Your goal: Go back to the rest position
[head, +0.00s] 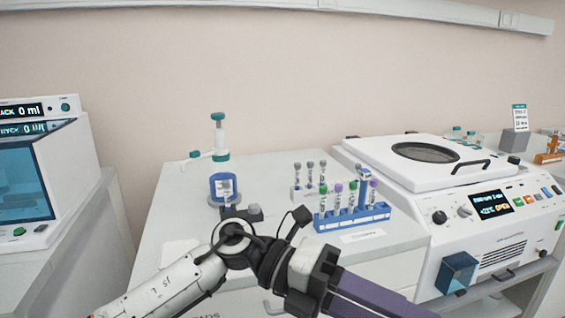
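One of my arms crosses the lower middle of the head view. A white link rises from the bottom edge, left of centre, to a dark joint, and a purple link runs from there down to the bottom right. I cannot make out gripper fingers on it. Neither of my grippers shows in the head view. The arm is in front of the white bench (172,225) and hides part of its front.
A blue tube rack (352,219) with several tubes stands on the bench, with more tubes in a pale rack (300,192) behind. A dispenser bottle (222,184) stands left of them. A centrifuge (495,213) is right, a screen-fronted device (62,150) left.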

